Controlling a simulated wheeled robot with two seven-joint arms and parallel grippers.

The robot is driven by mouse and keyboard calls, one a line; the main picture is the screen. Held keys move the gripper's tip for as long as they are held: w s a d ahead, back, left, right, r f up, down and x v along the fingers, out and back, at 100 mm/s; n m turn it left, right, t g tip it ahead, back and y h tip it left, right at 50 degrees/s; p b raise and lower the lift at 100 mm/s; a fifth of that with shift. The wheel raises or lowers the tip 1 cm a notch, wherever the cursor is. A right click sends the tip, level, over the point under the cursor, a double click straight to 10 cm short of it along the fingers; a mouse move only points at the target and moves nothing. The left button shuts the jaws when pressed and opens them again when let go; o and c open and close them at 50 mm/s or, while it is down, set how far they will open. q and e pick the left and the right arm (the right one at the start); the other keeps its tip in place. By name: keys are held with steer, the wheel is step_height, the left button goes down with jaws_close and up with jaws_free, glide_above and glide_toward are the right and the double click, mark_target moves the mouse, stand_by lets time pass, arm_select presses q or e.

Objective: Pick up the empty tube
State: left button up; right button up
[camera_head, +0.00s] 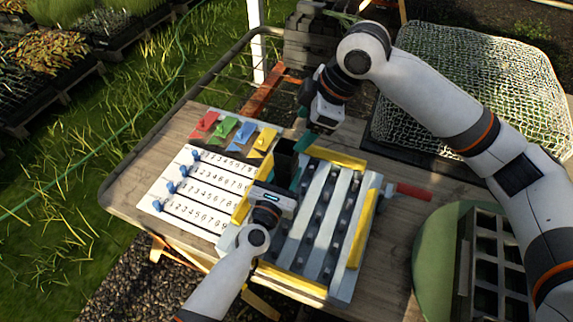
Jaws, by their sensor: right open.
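A tray (343,300) with pale lengthwise rails (318,215) and yellow bars (337,158) stands on the wooden table. Dark round shapes sit in rows between the rails; I cannot tell which, if any, is the empty tube. My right gripper (312,130) is open, pointing down above the tray's far edge. My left gripper (282,180) is low over the tray's left part, and its fingers are too dark to read. A dark upright block (286,154) shows just beyond it; I cannot tell whether they touch.
A white numbered board (182,206) with blue knobs lies left of the tray. Red, green, blue and yellow pieces (235,134) lie behind it. A red handle (413,191) is at the right. A grey compartment rack (487,262) and a netted bin (470,85) stand further right.

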steer(key=a+n+h, duration=0.2)
steer(key=a+n, duration=0.1)
steer(key=n, duration=0.4)
steer(key=n+h, duration=0.3)
steer(key=n, duration=0.5)
glide_above(287, 153)
steer(key=s, duration=0.3)
steer(key=shift+g, duration=0.3)
steer(key=f, duration=0.6)
steer(key=shift+w+a, duration=0.25)
steer(key=shift+a, duration=0.15)
steer(key=shift+m, duration=0.3)
steer(key=f, duration=0.5)
steer(key=shift+w+d, duration=0.35)
